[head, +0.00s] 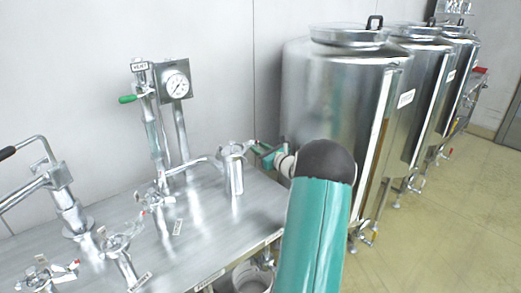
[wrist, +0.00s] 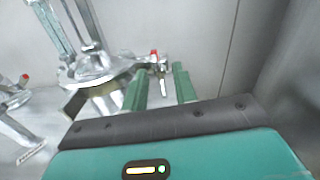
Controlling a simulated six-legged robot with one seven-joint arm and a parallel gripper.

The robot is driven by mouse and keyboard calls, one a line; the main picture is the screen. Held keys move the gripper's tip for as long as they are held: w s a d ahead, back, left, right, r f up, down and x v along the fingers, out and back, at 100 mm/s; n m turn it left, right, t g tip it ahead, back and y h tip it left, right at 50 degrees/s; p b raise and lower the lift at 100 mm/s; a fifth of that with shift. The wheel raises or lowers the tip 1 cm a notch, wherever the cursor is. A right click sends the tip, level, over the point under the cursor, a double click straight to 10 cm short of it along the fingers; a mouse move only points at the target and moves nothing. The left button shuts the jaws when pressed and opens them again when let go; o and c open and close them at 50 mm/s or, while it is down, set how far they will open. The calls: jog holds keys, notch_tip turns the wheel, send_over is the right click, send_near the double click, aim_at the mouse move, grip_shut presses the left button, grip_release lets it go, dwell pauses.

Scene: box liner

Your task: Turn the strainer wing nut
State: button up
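The strainer (head: 233,172) is a shiny upright metal canister at the right end of the steel bench. Its metal body (wrist: 108,98) is left of the fingers in the wrist view. A small wing nut with a red tip (wrist: 154,54) and a silver stem shows at the strainer's right side. My gripper (wrist: 159,74) has two green fingers standing apart, with the wing nut in line with the gap between them. Contact cannot be told. In the head view my gripper (head: 263,150) is beside the strainer, partly hidden by my arm.
The steel bench (head: 205,228) carries pipes, several small valves, a pressure gauge (head: 177,85) and a green-handled valve (head: 128,99). Tall steel tanks (head: 335,100) stand behind my arm at the right. A bucket (head: 252,278) is below the bench edge. The floor at right is clear.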

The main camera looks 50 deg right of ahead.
jog(key=v, duration=1.3)
jog(key=shift+s, duration=0.4)
